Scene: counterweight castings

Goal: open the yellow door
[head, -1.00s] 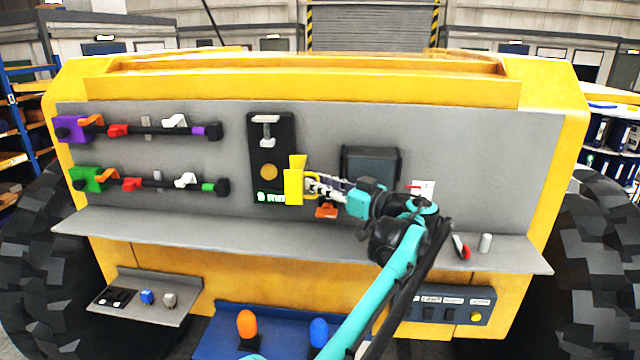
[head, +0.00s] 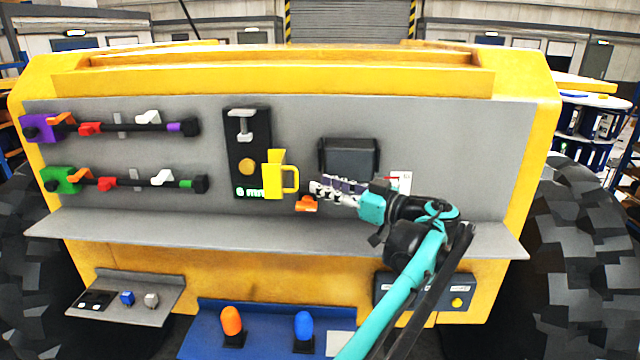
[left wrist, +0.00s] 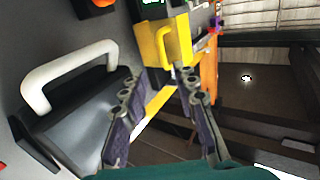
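The yellow door (head: 273,175) shows as a small upright yellow piece with a loop handle on its right side. It stands at the right edge of a black panel (head: 235,165) on the grey face. My left gripper (head: 314,189) is just right of the handle, with a small gap. In the left wrist view the yellow piece and its handle (left wrist: 166,45) lie beyond the fingertips. The fingers of my left gripper (left wrist: 160,82) are spread, with nothing gripped between them. My right gripper is not in view.
A dark box (head: 350,157) is just above my left gripper, and an orange part (head: 306,204) is just below its fingertips. Bars with coloured clips (head: 150,127) are at the left. A grey shelf (head: 250,228) runs below. A white handle (left wrist: 70,68) shows in the wrist view.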

